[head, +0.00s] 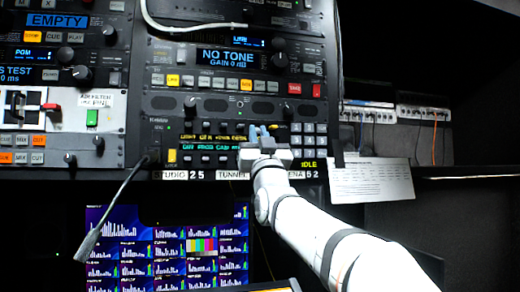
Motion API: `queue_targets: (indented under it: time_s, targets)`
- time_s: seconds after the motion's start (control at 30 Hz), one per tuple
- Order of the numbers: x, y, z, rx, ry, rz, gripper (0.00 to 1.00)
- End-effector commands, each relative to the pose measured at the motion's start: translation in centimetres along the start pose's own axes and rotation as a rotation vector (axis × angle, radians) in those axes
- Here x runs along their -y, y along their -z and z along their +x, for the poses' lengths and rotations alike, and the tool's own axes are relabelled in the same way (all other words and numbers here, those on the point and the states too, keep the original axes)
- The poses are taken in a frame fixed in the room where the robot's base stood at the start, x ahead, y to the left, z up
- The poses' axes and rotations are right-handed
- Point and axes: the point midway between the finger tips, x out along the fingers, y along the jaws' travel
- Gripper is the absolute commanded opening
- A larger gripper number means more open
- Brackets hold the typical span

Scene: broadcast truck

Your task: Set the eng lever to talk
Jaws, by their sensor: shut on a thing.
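The intercom panel (158,138) is a dark rack unit with two rows of small lit labels, small dark levers and a grey keypad at its right. My gripper (264,130) is at the panel's face, just right of the lit labels and left of the keypad. Its jaws are shut on a small part of the panel, seemingly a lever. The gripper hides that part, so its position cannot be seen. The lit labels (207,138) are too small to read surely, and I cannot confirm which one reads eng.
Above is a unit showing NO TONE (228,57). Below are a multi-picture monitor (165,250) and a label strip (200,174). A white paper sheet (372,182) hangs to the right, beneath a shelf with cabled boxes (422,113).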

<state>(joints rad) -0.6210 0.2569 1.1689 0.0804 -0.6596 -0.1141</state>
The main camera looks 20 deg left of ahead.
Motion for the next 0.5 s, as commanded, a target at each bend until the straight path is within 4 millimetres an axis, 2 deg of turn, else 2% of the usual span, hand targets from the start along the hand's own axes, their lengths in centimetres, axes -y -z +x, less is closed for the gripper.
queue_targets:
  time_s: [0.4,0.43,0.5]
  targets:
    - [-0.03,-0.15,-0.04,-0.026,0.0,0.0,0.0]
    - [-0.03,-0.15,-0.04,-0.026,0.0,0.0,0.14]
    - [-0.02,-0.16,-0.05,-0.025,0.0,0.0,0.2]
